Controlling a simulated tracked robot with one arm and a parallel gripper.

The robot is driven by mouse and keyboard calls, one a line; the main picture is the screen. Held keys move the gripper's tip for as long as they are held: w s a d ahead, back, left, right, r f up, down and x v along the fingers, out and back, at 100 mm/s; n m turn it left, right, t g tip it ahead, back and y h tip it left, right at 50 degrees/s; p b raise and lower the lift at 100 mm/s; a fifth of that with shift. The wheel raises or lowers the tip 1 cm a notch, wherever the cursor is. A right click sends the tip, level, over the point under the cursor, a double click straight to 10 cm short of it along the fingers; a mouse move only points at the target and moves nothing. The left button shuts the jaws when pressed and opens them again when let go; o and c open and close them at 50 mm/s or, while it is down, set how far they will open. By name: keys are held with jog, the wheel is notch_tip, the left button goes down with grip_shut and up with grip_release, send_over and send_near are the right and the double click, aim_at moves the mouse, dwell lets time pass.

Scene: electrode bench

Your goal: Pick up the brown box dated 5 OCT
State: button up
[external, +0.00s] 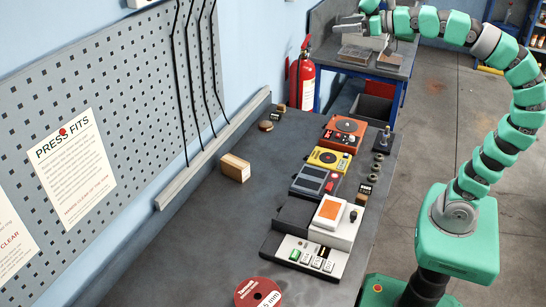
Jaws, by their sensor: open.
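A brown box (235,168) lies on the dark bench top, left of the row of devices and close to the grey rail by the wall. I cannot read any date on it from here. Smaller brownish items, one round (265,126) and one at the far end (280,108), sit further back on the bench. My gripper (348,20) is at the top of the external view, high and far from the brown box. It is open, and nothing shows between its fingers.
An orange device (343,133), a yellow device (328,160), a grey device (315,181) and a white unit (331,215) line the bench's right side. A red disc (257,294) lies at the near end. A fire extinguisher (302,80) stands behind. Bench top around the box is clear.

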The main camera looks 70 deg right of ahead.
jog(key=w+a+f+b, duration=0.1)
jog(key=w+a+f, duration=0.4)
jog(key=w+f, duration=0.7)
jog(key=m+g+h+b, duration=0.1)
jog(key=m+b, duration=0.1)
send_over(235, 164)
jog(key=s, duration=0.8)
notch_tip(235, 164, down, 25)
jog(key=f, duration=0.5)
jog(key=w+f+h, duration=0.1)
jog(key=f, duration=0.5)
jog(key=w+f+g+h, duration=0.1)
jog(key=f, duration=0.4)
jog(key=shift+f+m+b, duration=0.3)
jog(key=shift+f+b, duration=0.05)
jog(key=shift+f, duration=0.05)
jog(key=shift+w+f, duration=0.1)
jog(key=shift+f, duration=0.05)
jog(key=shift+f+p+x, duration=0.2)
jog(key=shift+p+x, duration=0.15)
jog(key=shift+x, duration=3.3)
jog(key=c, duration=1.3)
